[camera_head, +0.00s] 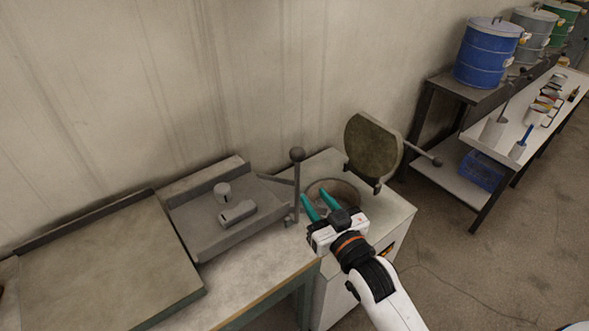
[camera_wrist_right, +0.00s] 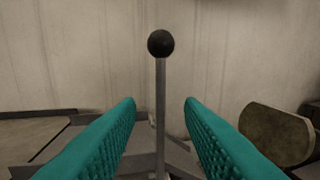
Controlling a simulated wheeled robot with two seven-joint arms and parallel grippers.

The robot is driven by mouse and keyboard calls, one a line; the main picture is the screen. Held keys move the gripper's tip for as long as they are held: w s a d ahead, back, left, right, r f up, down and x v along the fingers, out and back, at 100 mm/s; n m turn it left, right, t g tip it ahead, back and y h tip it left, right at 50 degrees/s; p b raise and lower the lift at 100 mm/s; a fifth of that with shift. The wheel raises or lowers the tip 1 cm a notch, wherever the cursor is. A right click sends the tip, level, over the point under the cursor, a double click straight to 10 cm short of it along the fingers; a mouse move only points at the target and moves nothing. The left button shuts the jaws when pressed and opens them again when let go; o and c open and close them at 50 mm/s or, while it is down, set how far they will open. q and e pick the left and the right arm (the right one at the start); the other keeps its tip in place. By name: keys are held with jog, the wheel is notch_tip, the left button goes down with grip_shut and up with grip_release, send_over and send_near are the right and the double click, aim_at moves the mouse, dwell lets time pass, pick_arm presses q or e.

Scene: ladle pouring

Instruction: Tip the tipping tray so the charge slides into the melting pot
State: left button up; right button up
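The grey tipping tray (camera_head: 187,223) lies level on the bench. The charge, a small round piece (camera_head: 222,190) and a flat block (camera_head: 238,212), rests on it. An upright lever with a dark ball knob (camera_head: 297,154) stands at the tray's right side; the knob also shows in the right wrist view (camera_wrist_right: 161,43). The melting pot (camera_head: 345,191) is set in a white cabinet right of the tray, partly hidden by my right gripper. My right gripper (camera_head: 313,205) is open with teal fingers; in the wrist view the lever stands between and beyond them. My left gripper is not in view.
The pot's round lid (camera_head: 373,150) stands raised behind the pot, its handle (camera_head: 425,156) sticking out right. A flat plate (camera_head: 100,265) covers the bench at left. A dark shelf with a blue drum (camera_head: 487,52) and a white tool table (camera_head: 530,115) stand at right.

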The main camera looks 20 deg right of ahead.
aim_at(298, 177)
jog(key=w, duration=0.3)
jog(key=w+a+p, duration=0.1)
jog(key=w, duration=0.3)
jog(key=w+p, duration=0.1)
jog(key=w, duration=0.2)
jog(key=shift+w+a, duration=0.2)
jog(key=shift+a, duration=0.1)
jog(key=shift+w+f, duration=0.2)
jog(key=shift+w, duration=0.3)
grip_shut()
